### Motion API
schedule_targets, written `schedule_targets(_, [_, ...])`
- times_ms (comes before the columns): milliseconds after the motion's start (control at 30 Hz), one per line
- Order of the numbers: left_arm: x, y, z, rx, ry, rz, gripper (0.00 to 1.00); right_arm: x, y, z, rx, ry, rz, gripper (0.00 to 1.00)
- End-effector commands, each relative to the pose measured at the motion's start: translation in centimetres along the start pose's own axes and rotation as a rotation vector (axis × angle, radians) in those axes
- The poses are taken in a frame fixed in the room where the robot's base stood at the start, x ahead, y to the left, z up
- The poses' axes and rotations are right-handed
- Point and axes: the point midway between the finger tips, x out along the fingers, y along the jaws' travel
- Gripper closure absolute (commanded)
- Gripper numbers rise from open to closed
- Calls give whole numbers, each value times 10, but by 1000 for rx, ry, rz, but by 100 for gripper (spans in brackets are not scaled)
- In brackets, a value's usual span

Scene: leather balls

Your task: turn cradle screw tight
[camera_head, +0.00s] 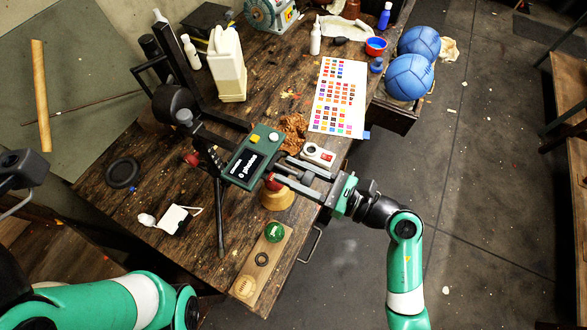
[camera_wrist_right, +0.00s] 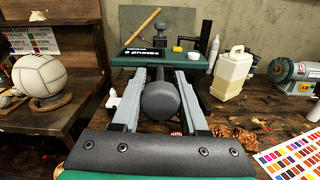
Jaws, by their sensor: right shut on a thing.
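A green box with a black lettered panel (camera_head: 255,157) sits on a dark arm above the bench, with a yellow and a pale knob on top; it also shows at the top of the right wrist view (camera_wrist_right: 150,58). A dark grey round knob (camera_wrist_right: 160,98), seemingly the cradle screw, points out from the box towards my right wrist. My right gripper (camera_head: 281,173) reaches in from the right and is shut on this screw, one finger on each side in the right wrist view (camera_wrist_right: 161,75). The fingertip contact is partly hidden. My left arm enters at lower left; its fingers are not seen.
A wooden stand (camera_head: 277,200) with a red top is close below my right gripper. A small white-and-red device (camera_head: 318,155) lies beside it. A wooden board (camera_head: 250,282), a white jug (camera_head: 226,62) and a colour chart (camera_head: 338,97) are on the bench.

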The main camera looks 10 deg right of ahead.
Motion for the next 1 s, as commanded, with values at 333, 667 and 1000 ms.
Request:
schedule_targets(333, [25,0,-23,0,0,0,100,0,1,6,190,1,-1,100])
schedule_targets(667, [54,0,-50,0,0,0,100,0,1,6,495,1,-1,100])
schedule_targets(1000, [80,0,-74,0,0,0,100,0,1,6,817,1,0,100])
